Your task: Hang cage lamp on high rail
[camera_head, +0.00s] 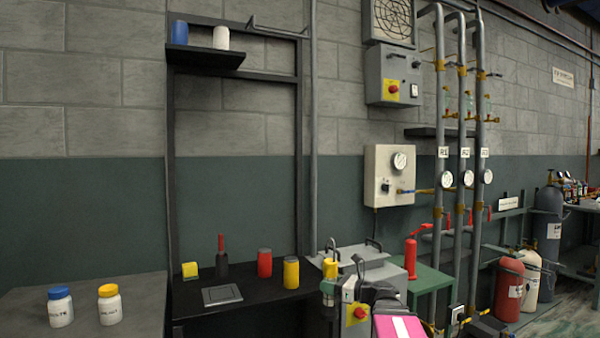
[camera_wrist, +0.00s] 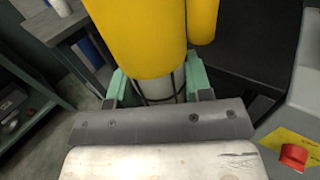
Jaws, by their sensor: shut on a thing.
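My gripper (camera_wrist: 150,88) has green fingers on both sides of a pale cylinder with dark wires, just below a large yellow body (camera_wrist: 138,35). I take this to be the cage lamp, held in the shut gripper; its far end is out of the wrist view. In the head view my gripper (camera_head: 328,290) is low at the bench's right end, with the yellow part of the lamp (camera_head: 330,268) just above it. The high rail (camera_head: 277,28) is a thin dark bar with an upturned end, at the top of the black frame, well above the gripper.
A shelf (camera_head: 205,57) left of the rail holds a blue and a white can. The black bench (camera_head: 240,292) carries a red can, a yellow can, a dark bottle and a yellow block. Grey pipes (camera_head: 462,170) stand to the right. Wall below the rail is clear.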

